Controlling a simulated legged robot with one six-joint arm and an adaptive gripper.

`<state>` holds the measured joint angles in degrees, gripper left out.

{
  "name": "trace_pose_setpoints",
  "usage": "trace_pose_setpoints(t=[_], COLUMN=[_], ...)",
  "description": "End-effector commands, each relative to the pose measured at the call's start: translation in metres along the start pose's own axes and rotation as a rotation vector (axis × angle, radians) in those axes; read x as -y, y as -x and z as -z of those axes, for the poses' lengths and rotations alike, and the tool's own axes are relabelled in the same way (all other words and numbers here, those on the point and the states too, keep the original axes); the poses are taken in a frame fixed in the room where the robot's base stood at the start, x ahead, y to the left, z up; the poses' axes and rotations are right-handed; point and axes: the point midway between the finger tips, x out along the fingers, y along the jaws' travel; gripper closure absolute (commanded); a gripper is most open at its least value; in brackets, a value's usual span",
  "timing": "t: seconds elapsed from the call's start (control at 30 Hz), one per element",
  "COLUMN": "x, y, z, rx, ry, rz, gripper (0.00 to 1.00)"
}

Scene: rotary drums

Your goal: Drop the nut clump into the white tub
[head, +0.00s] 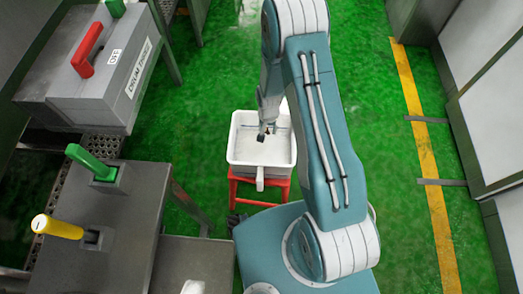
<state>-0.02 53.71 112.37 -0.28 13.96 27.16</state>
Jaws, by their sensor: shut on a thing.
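The white tub (247,170) stands on a red stool (280,188) near the middle of the head view. My gripper (265,132) hangs above the inside of the tub, pointing down. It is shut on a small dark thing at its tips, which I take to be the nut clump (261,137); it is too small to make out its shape. A white handle-like piece (260,178) sticks out at the tub's near rim.
Grey machine housings with a red handle (87,49), a green handle (91,162) and a yellow knob (57,227) stand at left. Grey cabinets line the right side. Green floor with a yellow line (420,140) is clear between tub and cabinets.

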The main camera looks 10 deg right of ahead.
Motion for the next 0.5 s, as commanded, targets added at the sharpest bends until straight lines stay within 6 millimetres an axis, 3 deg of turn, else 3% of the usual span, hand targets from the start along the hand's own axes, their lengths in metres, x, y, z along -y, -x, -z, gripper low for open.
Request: trace_pose_setpoints(t=[0.2, 0.5], x=[0.000, 0.000], y=[-0.022, -0.029], z=[0.000, 0.000], rx=[0.001, -0.001], ry=[0.000, 0.000], rz=[0.000, 0.000], gripper=[0.73, 0.73])
